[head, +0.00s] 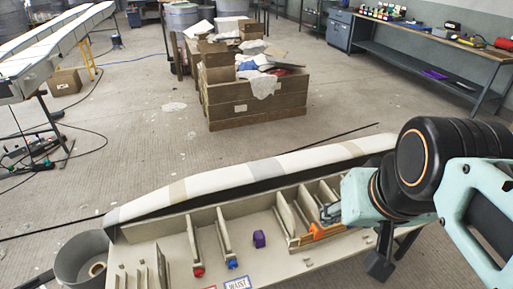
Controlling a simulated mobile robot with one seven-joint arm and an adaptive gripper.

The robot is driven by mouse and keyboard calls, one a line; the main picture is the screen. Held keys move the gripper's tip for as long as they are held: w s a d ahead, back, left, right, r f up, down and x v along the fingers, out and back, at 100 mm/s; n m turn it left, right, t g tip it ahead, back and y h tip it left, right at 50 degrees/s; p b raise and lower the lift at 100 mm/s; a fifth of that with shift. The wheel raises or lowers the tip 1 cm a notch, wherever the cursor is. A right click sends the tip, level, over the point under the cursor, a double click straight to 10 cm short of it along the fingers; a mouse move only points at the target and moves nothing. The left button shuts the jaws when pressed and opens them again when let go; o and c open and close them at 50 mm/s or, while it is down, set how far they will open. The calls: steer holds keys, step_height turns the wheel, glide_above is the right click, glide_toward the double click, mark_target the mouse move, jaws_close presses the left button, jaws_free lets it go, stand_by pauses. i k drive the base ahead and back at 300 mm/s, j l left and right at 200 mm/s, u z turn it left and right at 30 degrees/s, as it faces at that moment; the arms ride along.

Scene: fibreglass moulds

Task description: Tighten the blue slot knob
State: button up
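The blue knob (232,264) sits at the front end of an upright slot plate in the pale mould bench, at lower centre. A red knob (198,271) sits on the neighbouring slot to its left.
Upright divider plates rise around the slots. A grey bin (82,258) stands at the left end. A wooden crate (256,104) and a workbench (430,38) are farther back.

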mark_target(232, 264)
steer(key=k+j+u, duration=0.15)
steer(key=u, duration=0.65)
steer(key=i+l+z, duration=0.1)
steer(key=l+z, duration=0.1)
steer(key=z, duration=0.6)
steer(key=k+j+u, duration=0.15)
steer(key=u, duration=0.55)
steer(key=l+u, duration=0.2)
steer(key=i+j+z, duration=0.15)
steer(key=j, duration=0.15)
